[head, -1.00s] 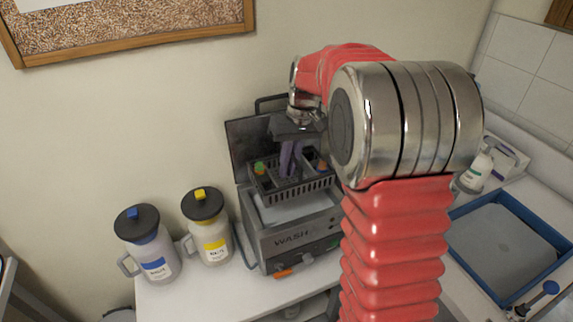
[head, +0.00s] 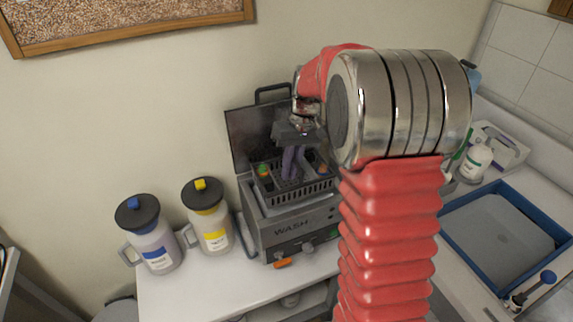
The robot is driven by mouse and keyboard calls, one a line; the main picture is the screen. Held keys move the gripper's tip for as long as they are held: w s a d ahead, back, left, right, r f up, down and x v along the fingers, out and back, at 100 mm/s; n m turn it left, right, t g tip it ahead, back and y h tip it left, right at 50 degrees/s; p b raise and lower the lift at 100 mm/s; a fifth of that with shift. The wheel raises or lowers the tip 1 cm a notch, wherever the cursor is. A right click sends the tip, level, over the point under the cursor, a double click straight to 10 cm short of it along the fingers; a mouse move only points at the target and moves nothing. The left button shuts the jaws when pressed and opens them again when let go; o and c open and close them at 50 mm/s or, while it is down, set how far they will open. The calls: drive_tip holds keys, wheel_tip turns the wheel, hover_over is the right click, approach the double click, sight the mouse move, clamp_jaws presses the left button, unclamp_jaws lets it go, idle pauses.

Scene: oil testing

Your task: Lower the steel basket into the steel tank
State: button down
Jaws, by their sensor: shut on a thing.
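The steel basket (head: 292,194) is a dark grey slotted basket with small coloured caps inside it. It sits over the open top of the steel tank (head: 290,232), which is marked WASH on its front. I cannot tell how deep the basket is inside the tank; its slotted side still shows above the rim. My gripper (head: 293,150) is above the basket, shut on its purple handle (head: 292,163). The fingertips are small and partly hidden by my arm.
The tank's raised lid (head: 250,136) stands behind the basket. Two jugs, one with a blue label (head: 155,255) and one with a yellow label (head: 213,236), stand left of the tank. A blue-rimmed tray (head: 450,236) and white bottle (head: 477,160) are at the right.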

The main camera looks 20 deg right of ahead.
drive_tip(key=shift+f, duration=4.65)
drive_tip(key=shift+f, duration=1.3)
drive_tip(key=c, duration=1.8)
unclamp_jaws()
drive_tip(key=shift+o, duration=0.2)
drive_tip(key=d+r, duration=0.1)
drive_tip(key=r, duration=0.8)
drive_tip(key=d+r, duration=0.1)
drive_tip(key=r, duration=0.3)
drive_tip(key=shift+d+r, duration=0.25)
drive_tip(key=shift+d, duration=0.1)
drive_tip(key=shift+w, duration=0.15)
